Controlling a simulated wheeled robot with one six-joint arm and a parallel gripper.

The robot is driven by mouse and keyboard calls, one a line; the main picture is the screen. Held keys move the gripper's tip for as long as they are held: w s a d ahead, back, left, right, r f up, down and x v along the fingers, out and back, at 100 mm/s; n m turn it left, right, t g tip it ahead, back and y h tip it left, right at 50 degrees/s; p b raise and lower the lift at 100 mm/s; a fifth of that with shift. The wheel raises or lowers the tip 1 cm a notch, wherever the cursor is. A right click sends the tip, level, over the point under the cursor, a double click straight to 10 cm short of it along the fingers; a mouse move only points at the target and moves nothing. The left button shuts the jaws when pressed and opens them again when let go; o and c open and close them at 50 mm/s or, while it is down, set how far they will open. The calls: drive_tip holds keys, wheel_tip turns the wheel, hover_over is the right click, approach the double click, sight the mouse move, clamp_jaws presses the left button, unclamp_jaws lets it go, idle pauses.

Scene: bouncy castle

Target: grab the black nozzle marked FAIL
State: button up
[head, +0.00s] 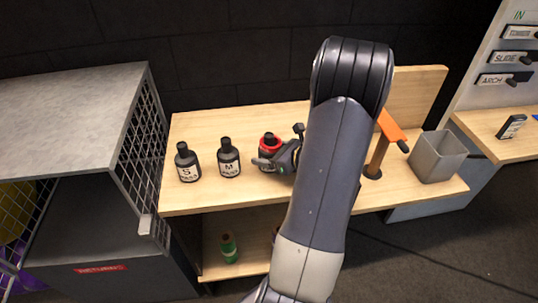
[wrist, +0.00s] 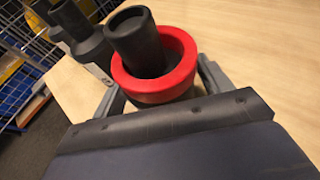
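A black nozzle with a red collar (head: 269,140) stands on the wooden table, right of two other black nozzles. In the wrist view the red-collared nozzle (wrist: 140,42) is large and close. No FAIL marking is readable on it; its front is hidden by my gripper. My gripper (head: 268,163) is low at this nozzle. In the wrist view, the fingers of my gripper (wrist: 165,88) lie on both sides of it, just below the red collar. Whether they press on it cannot be made out.
An orange-topped stand (head: 378,150) and a grey bin (head: 436,156) are at right. A green bottle (head: 229,247) is on the lower shelf. A grey mesh-sided cabinet (head: 75,110) is left.

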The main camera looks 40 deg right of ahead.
drive_tip(key=c, duration=0.9)
drive_tip(key=shift+r, duration=0.1)
